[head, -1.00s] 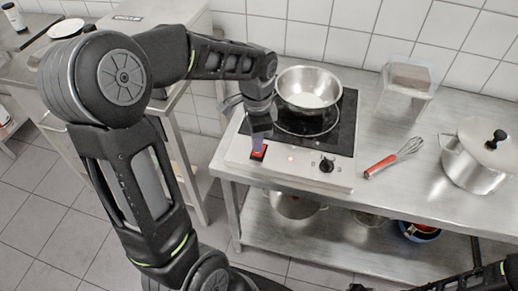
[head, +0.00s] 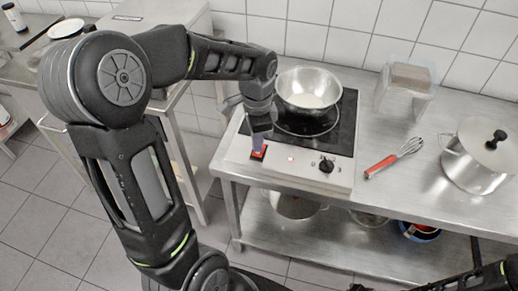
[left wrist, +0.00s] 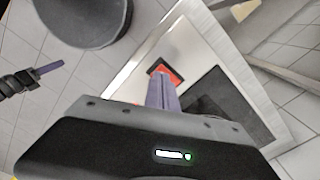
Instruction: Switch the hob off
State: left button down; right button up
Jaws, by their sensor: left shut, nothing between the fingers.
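The hob (head: 340,146) is a black glass plate with a pale front panel on the steel counter. On the panel are a red rocker switch (head: 259,153) in a black frame, a small glowing red light (head: 291,159) and a black knob (head: 326,166). My left gripper (head: 258,146) is shut and empty, pointing down, with its tips at the switch. In the left wrist view the grey fingers (left wrist: 162,88) overlap part of the red switch (left wrist: 167,70); whether they touch it I cannot tell. My right arm shows at the bottom right; its finger state is unclear.
A steel pan (head: 308,92) stands at the back of the hob. To the right are a whisk (head: 381,166) with a red handle, a clear container (head: 405,90) and a lidded pot (head: 478,160). Pots stand on the lower shelf. The counter between whisk and pot is clear.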

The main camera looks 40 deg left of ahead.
pick_arm(q)
jog(key=shift+f+b, duration=0.7)
jog(key=shift+f, duration=0.3)
dwell(0.8)
jog(key=shift+r+p, duration=2.85)
jog(key=shift+r, duration=0.7)
